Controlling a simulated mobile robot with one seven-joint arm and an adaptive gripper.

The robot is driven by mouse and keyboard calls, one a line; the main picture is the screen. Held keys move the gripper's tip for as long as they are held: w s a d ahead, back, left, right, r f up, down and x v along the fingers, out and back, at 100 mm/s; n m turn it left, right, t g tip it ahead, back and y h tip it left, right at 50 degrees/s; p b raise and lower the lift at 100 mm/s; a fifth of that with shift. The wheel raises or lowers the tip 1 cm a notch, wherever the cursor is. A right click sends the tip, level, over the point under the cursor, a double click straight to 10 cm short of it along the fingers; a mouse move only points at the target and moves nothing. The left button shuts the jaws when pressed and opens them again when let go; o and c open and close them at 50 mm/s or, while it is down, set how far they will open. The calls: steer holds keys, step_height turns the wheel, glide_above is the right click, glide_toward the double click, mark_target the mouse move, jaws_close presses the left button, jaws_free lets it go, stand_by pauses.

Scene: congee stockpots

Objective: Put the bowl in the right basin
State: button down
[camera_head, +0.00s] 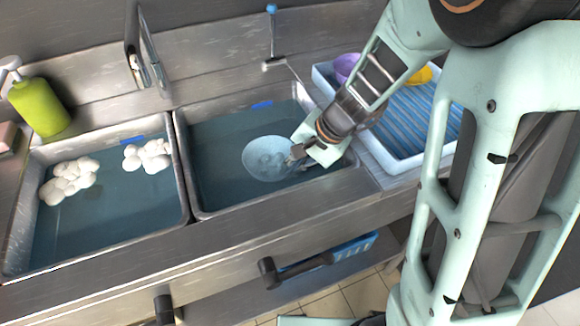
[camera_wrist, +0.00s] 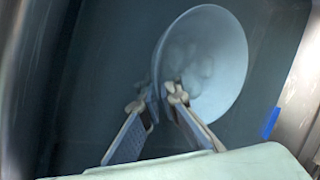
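The pale blue bowl (camera_head: 262,160) is within the outline of the right basin (camera_head: 203,213), which holds dark blue water. Its open side faces the head camera. My gripper (camera_head: 297,153) is at the bowl's right edge. In the wrist view the bowl (camera_wrist: 215,60) looks tilted, with whitish lumps showing inside it. My gripper (camera_wrist: 157,98) has its fingers converging on either side of the bowl's near wall and appears shut on it. I cannot tell whether the bowl touches the water or the basin floor.
The left basin (camera_head: 186,211) holds water and white foam clumps (camera_head: 68,183). A green soap bottle (camera_head: 40,106) stands behind it. At right, a white tray (camera_head: 389,165) with a blue ribbed surface holds a purple bowl (camera_head: 346,66) and a yellow item (camera_head: 420,76). A faucet (camera_head: 273,38) rises at the back.

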steer(key=shift+f, duration=0.25)
steer(key=c, duration=2.2)
jaws_free()
steer(key=shift+o, duration=0.2)
steer(key=p+v, duration=0.3)
steer(key=v, duration=0.9)
steer(key=shift+r, duration=0.1)
